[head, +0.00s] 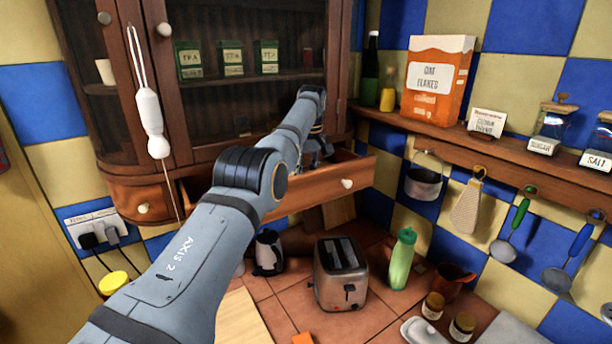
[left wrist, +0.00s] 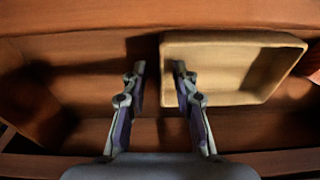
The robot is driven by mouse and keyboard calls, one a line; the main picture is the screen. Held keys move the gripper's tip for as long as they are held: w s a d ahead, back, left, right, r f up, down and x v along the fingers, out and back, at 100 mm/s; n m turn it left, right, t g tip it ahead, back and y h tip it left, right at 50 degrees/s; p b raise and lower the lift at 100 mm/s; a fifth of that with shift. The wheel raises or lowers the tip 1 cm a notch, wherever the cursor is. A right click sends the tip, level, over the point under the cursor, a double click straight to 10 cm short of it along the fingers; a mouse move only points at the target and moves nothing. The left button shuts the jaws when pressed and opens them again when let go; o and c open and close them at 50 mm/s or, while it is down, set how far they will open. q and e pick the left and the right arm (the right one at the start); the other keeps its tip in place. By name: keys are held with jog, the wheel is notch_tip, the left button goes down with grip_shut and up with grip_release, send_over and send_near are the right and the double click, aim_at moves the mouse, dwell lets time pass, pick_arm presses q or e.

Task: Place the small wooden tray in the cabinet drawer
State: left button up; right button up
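The cabinet drawer (head: 312,190) is pulled open below the cabinet's glass doors. In the left wrist view the small wooden tray (left wrist: 228,97) lies inside the drawer (left wrist: 85,138), in its right part, close to the wall at the top of the picture. My left gripper (head: 318,148) reaches down over the open drawer. In the wrist view its fingers (left wrist: 157,72) are apart, with the tray's left wall showing between them. I cannot tell whether they touch it. The head view hides the tray. My right gripper is not in view.
The cabinet (head: 225,110) rises behind the drawer, and a white hanging object (head: 150,120) dangles left of my arm. A shelf (head: 480,145) with a cereal box (head: 437,80) is at the right. Below stand a toaster (head: 340,273) and a green bottle (head: 401,258).

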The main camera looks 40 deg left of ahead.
pick_arm(q)
jog(key=shift+a+r, duration=0.1)
jog(key=shift+a, duration=0.1)
notch_tip(320, 180, up, 12)
jog(key=d+p, duration=0.1)
jog(key=p, duration=0.7)
jog(key=shift+s+d, duration=0.25)
jog(key=shift+d, duration=0.05)
jog(key=shift+w+f, duration=0.1)
jog(key=shift+f, duration=0.1)
